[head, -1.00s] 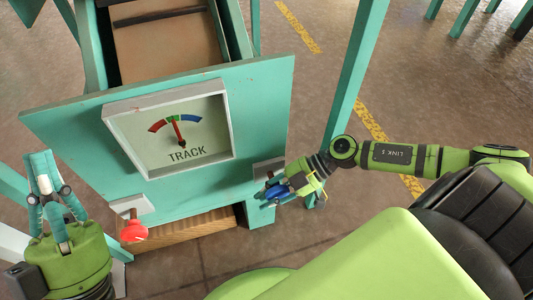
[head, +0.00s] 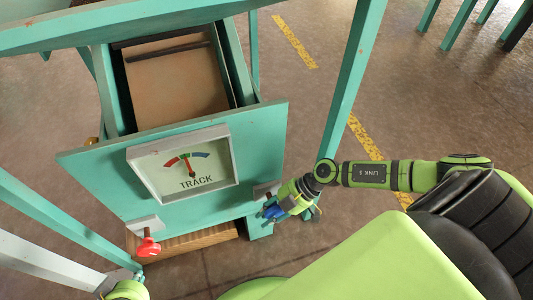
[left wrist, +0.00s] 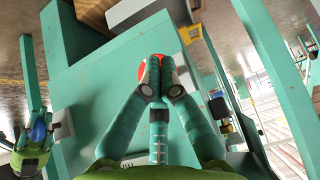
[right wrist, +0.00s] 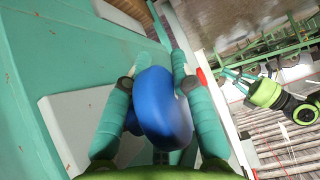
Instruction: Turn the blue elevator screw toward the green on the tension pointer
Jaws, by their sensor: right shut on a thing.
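The blue screw knob (head: 273,211) is at the lower right of the teal TRACK panel (head: 105,185). My right gripper (head: 272,210) is shut on it, and the right wrist view shows the blue knob (right wrist: 163,110) between the fingers. The tension dial (head: 184,170) has red left, green middle and blue right; its red pointer leans slightly left, its tip by the green. The red knob (head: 148,247) is at the panel's lower left. My left gripper (head: 138,275) is low beside it; its fingers (left wrist: 157,75) are together, partly hiding the red knob (left wrist: 142,68).
Teal frame posts (head: 351,80) stand on both sides and a teal beam (head: 120,22) crosses the top. An open box with a brown board (head: 175,85) is behind the panel. The floor to the right has yellow tape (head: 295,42).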

